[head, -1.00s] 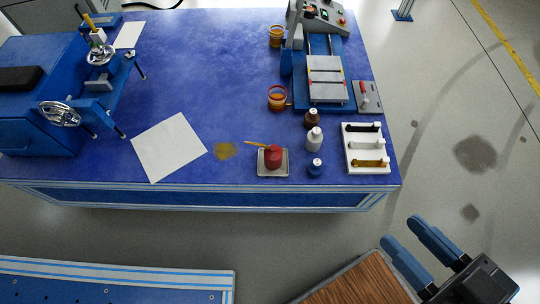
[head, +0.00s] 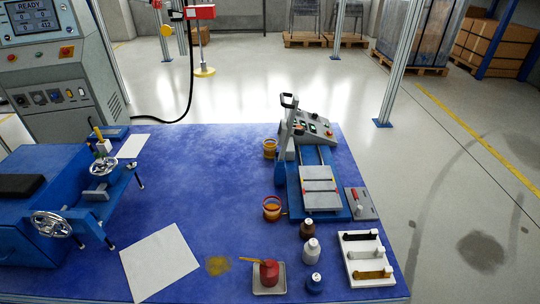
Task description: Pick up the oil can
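The oil can (head: 269,273) appears to be the small red can with a thin yellow-orange spout pointing left. It stands upright on a small grey square tray (head: 282,286) near the front edge of the blue table (head: 225,170). My gripper is not in the current head view, so its distance to the can cannot be seen.
A white rack (head: 352,262) lies further right. A paper sheet (head: 158,262) and a yellow-brown stain (head: 218,265) lie left. The table's middle is clear.

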